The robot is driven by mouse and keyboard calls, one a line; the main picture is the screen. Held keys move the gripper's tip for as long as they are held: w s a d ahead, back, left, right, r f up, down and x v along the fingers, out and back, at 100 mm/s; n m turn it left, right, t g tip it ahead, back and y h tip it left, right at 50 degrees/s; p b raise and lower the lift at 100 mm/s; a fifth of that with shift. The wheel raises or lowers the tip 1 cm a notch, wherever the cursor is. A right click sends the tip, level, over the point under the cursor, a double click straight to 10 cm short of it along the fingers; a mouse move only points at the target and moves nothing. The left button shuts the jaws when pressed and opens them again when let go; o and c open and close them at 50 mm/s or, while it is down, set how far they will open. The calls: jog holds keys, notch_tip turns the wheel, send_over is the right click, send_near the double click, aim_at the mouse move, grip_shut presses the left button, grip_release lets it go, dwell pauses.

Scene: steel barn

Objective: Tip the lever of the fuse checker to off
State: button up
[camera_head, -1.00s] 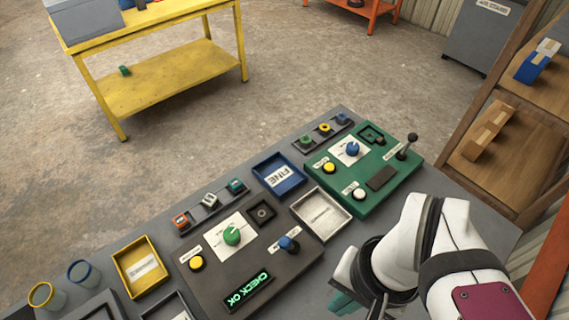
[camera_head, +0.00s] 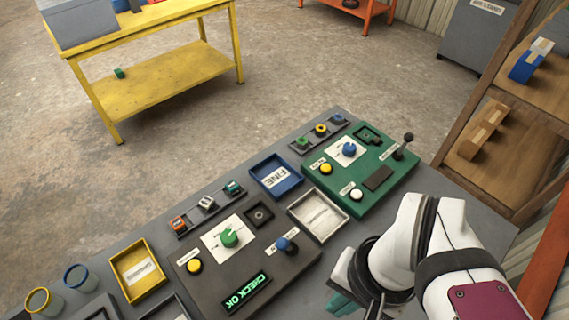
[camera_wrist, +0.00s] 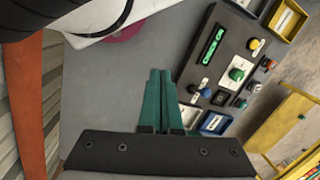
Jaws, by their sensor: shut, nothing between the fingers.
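A dark grey panel (camera_head: 215,275) carries a lit display (camera_head: 247,293) reading CHECK OK, a green dial (camera_head: 229,238), a yellow button (camera_head: 195,266) and a blue-topped lever or knob (camera_head: 285,244). The panel also shows in the wrist view (camera_wrist: 238,35). A green panel (camera_head: 345,203) at its upper right carries a black-tipped lever (camera_head: 404,145) that stands up, and a blue dial. Small labels are unreadable, so I cannot tell for sure which is the fuse checker. My gripper (camera_wrist: 160,72), with teal fingers, is shut and empty. It is right of the dark panel, partly hidden by my arm.
A blue tray (camera_head: 262,169) marked FINE and a pale tray (camera_head: 306,207) lie between the panels. A yellow tray (camera_head: 119,262) and two jars stand at the left. A wooden shelf (camera_head: 505,165) stands at the right, and a yellow table (camera_head: 170,80) stands beyond.

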aim_at(283, 240)
jog(key=o, duration=0.7)
jog(key=w+a, duration=0.1)
jog(key=w, duration=0.2)
jog(key=w+a+r+n+h, duration=0.1)
jog(key=w+a, duration=0.1)
jog(key=w, duration=0.1)
jog(key=w+a+r+n, duration=0.1)
jog(key=w, duration=0.3)
jog(key=shift+a, duration=0.2)
jog(key=o, duration=0.3)
jog(key=shift+n+h, duration=0.4)
jog(key=shift+n, duration=0.4)
jog(key=w+a, duration=0.4)
jog(key=shift+w+a+f, duration=0.25)
jog(key=shift+w+f, duration=0.05)
jog(key=shift+f, duration=0.1)
jog(key=shift+o, duration=0.2)
jog(key=f, duration=1.4)
jog(key=shift+w+a+f, duration=0.1)
jog(key=shift+w+f, duration=0.1)
jog(key=shift+f, duration=0.7)
grip_shut()
